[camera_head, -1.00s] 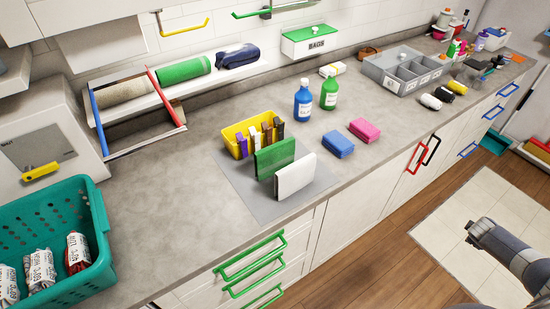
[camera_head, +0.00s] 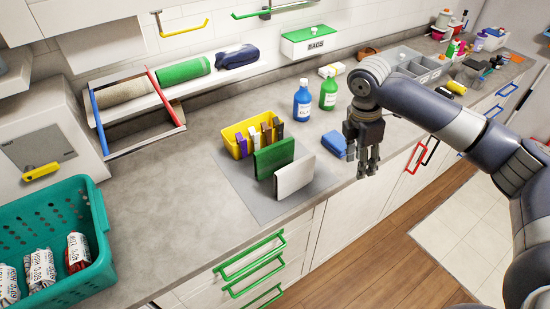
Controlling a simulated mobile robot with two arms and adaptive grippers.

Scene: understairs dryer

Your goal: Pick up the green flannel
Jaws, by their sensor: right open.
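A green, flat, upright piece (camera_head: 273,158), which looks like a folded cloth, stands on a grey mat (camera_head: 238,190) on the worktop. A white upright piece (camera_head: 295,176) stands just in front of it and to the right. A green roll (camera_head: 183,71) also lies on the wall shelf; I cannot tell for certain which green thing is the flannel. My right gripper (camera_head: 368,172) is open and empty, pointing down near the worktop's front edge, to the right of the white piece. It is apart from both green things. My left gripper is out of view.
A yellow box (camera_head: 235,147) with several upright packets stands behind the green piece. Blue (camera_head: 302,104) and green (camera_head: 328,95) bottles stand behind. A blue sponge-like block (camera_head: 334,144) is close to my right gripper. A teal basket (camera_head: 95,240) stands at left; the worktop between is clear.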

